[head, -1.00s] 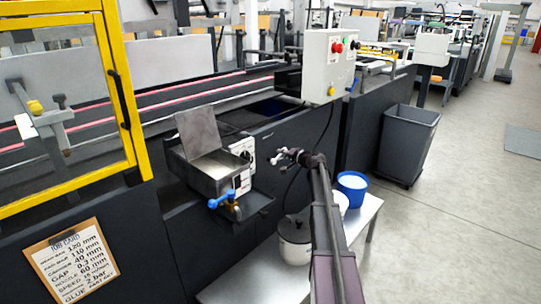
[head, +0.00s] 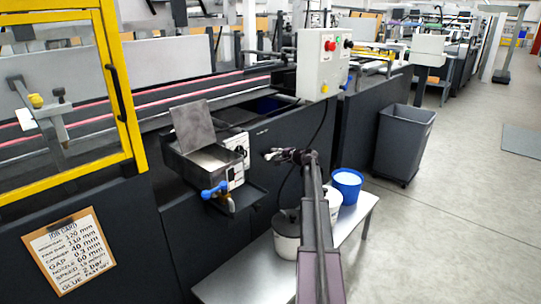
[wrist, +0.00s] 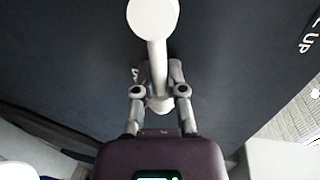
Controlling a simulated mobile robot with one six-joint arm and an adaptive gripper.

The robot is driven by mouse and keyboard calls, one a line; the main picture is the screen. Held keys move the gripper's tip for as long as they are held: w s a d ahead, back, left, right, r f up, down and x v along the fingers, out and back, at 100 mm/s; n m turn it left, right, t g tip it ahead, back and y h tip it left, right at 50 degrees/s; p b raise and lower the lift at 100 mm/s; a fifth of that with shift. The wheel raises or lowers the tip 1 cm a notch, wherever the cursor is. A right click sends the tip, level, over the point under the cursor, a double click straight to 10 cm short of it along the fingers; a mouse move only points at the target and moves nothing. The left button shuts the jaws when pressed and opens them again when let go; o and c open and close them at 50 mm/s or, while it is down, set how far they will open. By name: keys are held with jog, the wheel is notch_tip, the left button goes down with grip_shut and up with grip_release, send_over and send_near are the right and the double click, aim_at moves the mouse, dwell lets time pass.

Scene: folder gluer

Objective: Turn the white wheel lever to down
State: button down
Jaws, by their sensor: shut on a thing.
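The white wheel lever shows in the wrist view as a round white knob (wrist: 153,17) on a pale stem that runs down between my fingers. My gripper (wrist: 160,88) is shut on this stem, below the knob. In the head view my gripper (head: 278,155) is at the dark machine side panel, right of the glue unit. The lever is too small there to tell apart from the fingers. A white "UP" label (wrist: 307,36) is at the upper right of the wrist view. Another white mark beside my left finger is partly hidden.
An open metal glue box (head: 208,160) with a blue-handled valve (head: 214,190) is left of my gripper. A control box (head: 323,63) hangs above. A low bench (head: 235,284) with pots and a blue bucket (head: 347,184) stands below.

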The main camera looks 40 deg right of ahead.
jog(key=shift+s+a, duration=0.15)
jog(key=c, duration=0.7)
grip_release()
jog(key=shift+s, duration=0.15)
jog(key=shift+d, duration=0.2)
